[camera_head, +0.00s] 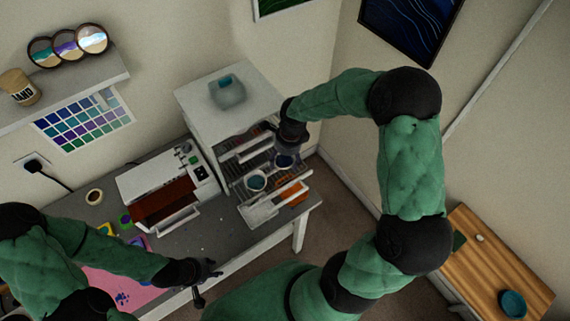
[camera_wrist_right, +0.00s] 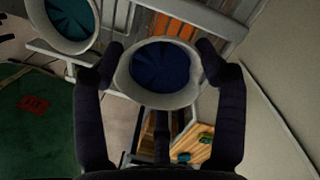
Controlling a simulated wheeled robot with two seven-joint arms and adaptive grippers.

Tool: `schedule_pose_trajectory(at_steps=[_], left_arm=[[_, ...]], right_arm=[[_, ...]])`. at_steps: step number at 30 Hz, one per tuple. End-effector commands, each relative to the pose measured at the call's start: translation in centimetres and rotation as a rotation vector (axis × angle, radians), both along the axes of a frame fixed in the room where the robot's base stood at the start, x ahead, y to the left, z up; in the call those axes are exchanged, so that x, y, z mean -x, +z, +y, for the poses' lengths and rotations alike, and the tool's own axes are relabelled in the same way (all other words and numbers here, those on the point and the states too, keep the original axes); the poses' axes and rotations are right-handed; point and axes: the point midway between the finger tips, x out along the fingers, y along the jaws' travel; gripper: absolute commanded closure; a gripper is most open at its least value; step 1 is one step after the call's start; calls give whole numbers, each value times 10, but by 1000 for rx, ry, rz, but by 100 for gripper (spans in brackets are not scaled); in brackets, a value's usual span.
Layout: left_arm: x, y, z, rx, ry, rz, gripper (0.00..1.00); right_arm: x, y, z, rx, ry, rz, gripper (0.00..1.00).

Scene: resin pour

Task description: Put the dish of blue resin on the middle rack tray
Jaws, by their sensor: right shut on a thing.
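The dish of blue resin (camera_head: 285,161) is a pale cup with dark blue inside. In the right wrist view the same dish (camera_wrist_right: 160,98) sits between the two fingers of my right gripper (camera_wrist_right: 160,62), which is shut on it. In the head view my right gripper (camera_head: 287,150) holds it at the right front of the white rack (camera_head: 228,125). The rack has slatted trays (camera_head: 240,168) at its open front. Whether the dish touches a tray is unclear. My left gripper (camera_head: 208,284) is open and empty near the table's front edge.
A dish of teal resin (camera_head: 256,181) stands on a rack tray close to the left of the held dish. A white pulled-out tray (camera_head: 262,212) and an orange item (camera_head: 292,193) are lower down. A white-and-brown machine (camera_head: 165,192) stands left of the rack.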

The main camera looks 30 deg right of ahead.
Motion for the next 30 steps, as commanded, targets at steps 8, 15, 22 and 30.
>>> schedule_pose_trajectory(at_steps=[8, 15, 22, 30], left_arm=[[0, -10, 0, 0, 0, -1, 60], [0, -14, 0, 0, 0, -1, 60], [0, -15, 0, 0, 0, -1, 60], [0, -17, 0, 0, 0, 0, 60]], right_arm=[[-6, -25, -6, -1, -1, 3, 62], [-7, -41, -6, 1, 0, -1, 62], [-7, -42, -6, 1, 0, -1, 62], [-7, -43, -6, 0, 0, 0, 4]])
